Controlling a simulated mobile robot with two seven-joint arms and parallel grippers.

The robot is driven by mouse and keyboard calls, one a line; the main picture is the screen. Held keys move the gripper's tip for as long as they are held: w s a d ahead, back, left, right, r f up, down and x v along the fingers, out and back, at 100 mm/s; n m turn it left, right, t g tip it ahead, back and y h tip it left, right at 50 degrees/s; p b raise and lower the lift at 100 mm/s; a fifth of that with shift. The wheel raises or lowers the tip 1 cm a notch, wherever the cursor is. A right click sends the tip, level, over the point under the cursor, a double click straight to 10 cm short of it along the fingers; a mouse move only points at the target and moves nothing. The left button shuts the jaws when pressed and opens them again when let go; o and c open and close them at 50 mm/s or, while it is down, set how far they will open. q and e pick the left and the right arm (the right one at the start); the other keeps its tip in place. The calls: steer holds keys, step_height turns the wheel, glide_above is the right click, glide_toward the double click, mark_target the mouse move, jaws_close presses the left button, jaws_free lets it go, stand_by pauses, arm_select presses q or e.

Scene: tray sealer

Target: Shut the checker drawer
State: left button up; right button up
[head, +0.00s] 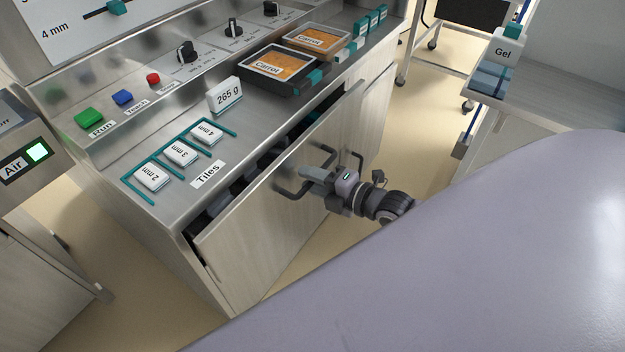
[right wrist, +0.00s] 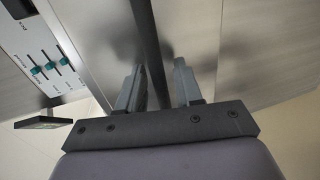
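A drawer (head: 265,215) stands partly open in the steel counter, its plain front tilted in the picture and a dark gap behind its top edge. I see no checker label on it. Its dark bar handle (head: 289,190) is on the front. My right gripper (head: 306,176) is at this handle. In the right wrist view, the two fingers of my right gripper (right wrist: 160,85) stand apart with a dark bar (right wrist: 148,38) passing between them. A gap shows beside the bar, so they are not clamped on it. My left gripper is not in view.
A second dark handle (head: 352,157) is close behind my right gripper. On the counter are tiles (head: 180,154), a 265 g sign (head: 225,96) and carrot trays (head: 278,68). A side table with a gel box (head: 502,50) stands right. Floor is clear in front of the drawer.

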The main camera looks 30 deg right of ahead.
jaws_close()
steer(key=shift+r+b+x, duration=0.2)
steer(key=shift+b+x, duration=0.15)
steer(key=shift+x, duration=0.65)
steer(key=shift+r+b+x, duration=0.25)
steer(key=shift+b+x, duration=0.05)
steer(key=shift+x, duration=0.7)
steer(key=shift+w+r, duration=0.1)
steer(key=shift+w, duration=0.1)
steer(key=shift+c, duration=0.3)
jaws_free()
steer(key=shift+o, duration=0.3)
steer(key=shift+w+a, duration=0.1)
